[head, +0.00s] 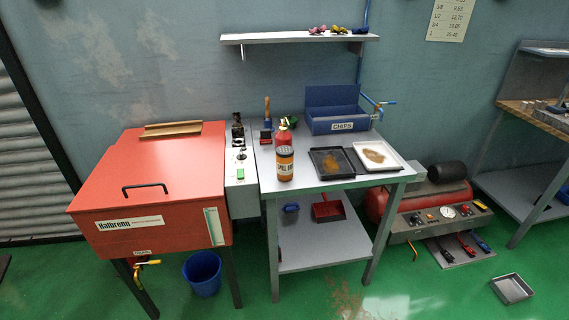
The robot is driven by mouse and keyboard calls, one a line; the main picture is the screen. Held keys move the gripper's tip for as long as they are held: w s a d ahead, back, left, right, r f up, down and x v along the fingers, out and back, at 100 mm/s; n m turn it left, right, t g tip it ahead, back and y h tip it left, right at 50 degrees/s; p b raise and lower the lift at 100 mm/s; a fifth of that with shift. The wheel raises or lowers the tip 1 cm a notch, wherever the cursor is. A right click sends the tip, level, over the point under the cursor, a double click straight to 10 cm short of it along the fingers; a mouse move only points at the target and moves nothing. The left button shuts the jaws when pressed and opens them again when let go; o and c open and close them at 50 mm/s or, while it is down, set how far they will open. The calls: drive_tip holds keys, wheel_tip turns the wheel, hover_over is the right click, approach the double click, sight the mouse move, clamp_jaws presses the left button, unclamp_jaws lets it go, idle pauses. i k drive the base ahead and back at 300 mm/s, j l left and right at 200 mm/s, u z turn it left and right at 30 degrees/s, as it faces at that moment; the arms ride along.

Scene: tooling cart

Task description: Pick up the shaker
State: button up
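The shaker looks to be the orange canister (284,167) with a dark lid and a pale label, only partly legible. It stands upright near the front left of the grey table (300,187). A red bottle (283,136) stands just behind it. A black tray (331,163) lies to its right, a small gap apart. My gripper is not in view, so I cannot see whether it is open or shut.
A white tray (376,157) and a blue CHIPS bin (335,111) are on the table. A red washer cabinet (150,185) and grey control panel (241,170) stand left. A wall shelf (290,38) hangs above. Green floor (250,303) in front is mostly clear.

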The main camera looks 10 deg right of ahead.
sight(284, 154)
drive_tip(key=i+j+z, duration=0.25)
drive_tip(key=i, duration=0.25)
drive_tip(key=i+j+z, duration=0.15)
drive_tip(key=i+z, duration=0.15)
drive_tip(key=i, duration=0.2)
